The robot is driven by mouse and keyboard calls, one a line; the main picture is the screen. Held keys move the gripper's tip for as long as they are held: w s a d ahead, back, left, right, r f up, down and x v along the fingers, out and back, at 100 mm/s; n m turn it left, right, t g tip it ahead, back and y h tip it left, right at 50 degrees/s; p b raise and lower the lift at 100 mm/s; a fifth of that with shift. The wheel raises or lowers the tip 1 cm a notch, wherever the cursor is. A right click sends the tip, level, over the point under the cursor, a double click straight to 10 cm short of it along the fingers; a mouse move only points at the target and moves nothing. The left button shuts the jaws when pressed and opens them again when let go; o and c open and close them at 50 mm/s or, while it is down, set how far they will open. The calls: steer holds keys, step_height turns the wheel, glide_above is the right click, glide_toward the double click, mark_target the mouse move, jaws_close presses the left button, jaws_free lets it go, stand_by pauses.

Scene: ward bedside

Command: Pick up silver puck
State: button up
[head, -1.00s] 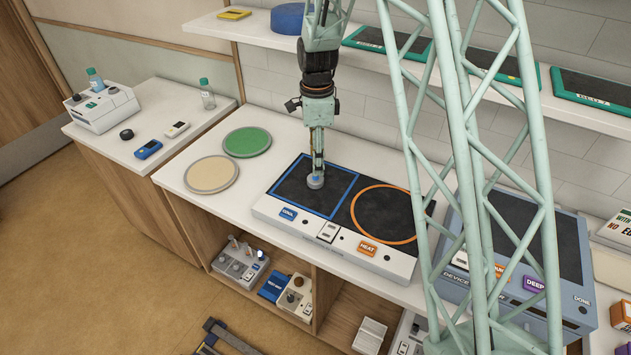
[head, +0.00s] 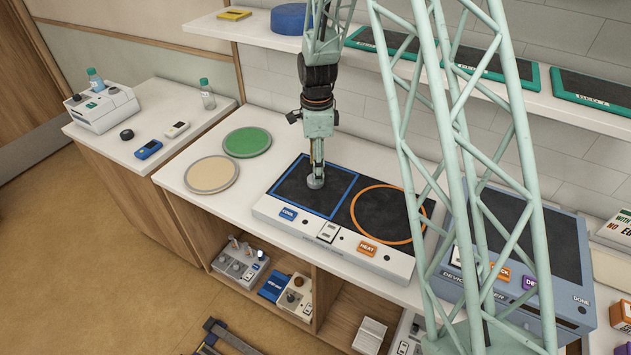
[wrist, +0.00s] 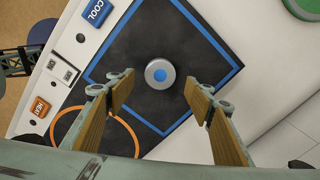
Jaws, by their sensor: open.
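The silver puck (wrist: 160,73) is a small round disc with a blue centre. It lies on the dark pad inside the blue square outline (wrist: 216,45) in the wrist view. In the head view the puck (head: 315,182) shows just under my gripper (head: 317,168). In the wrist view my gripper (wrist: 160,85) is open, with its two wooden-faced fingers apart to either side of the puck. The puck appears a little beyond the fingertips, and no contact is visible.
The white device (head: 262,208) has a COOL button (head: 288,213), a HEAT button (head: 367,248) and an orange ring (head: 385,240). Green (head: 247,142) and beige (head: 211,174) discs lie to its left. A blue-grey device (head: 520,300) stands at right, and a shelf (head: 210,28) is behind.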

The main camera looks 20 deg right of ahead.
steer(key=shift+f, duration=1.9)
steer(key=c, duration=1.2)
steer(key=shift+o, duration=0.2)
steer(key=shift+r, duration=0.15)
steer(key=shift+r, duration=1.6)
steer(key=s+d, duration=0.1)
steer(key=s, duration=0.4)
steer(key=s+d+r+b, duration=0.1)
steer(key=s+d, duration=0.1)
steer(key=s, duration=0.3)
steer(key=s+d, duration=0.2)
steer(key=s, duration=0.3)
steer(key=shift+s+r+b, duration=0.15)
steer(key=shift+r+b, duration=0.15)
steer(key=shift+b, duration=0.1)
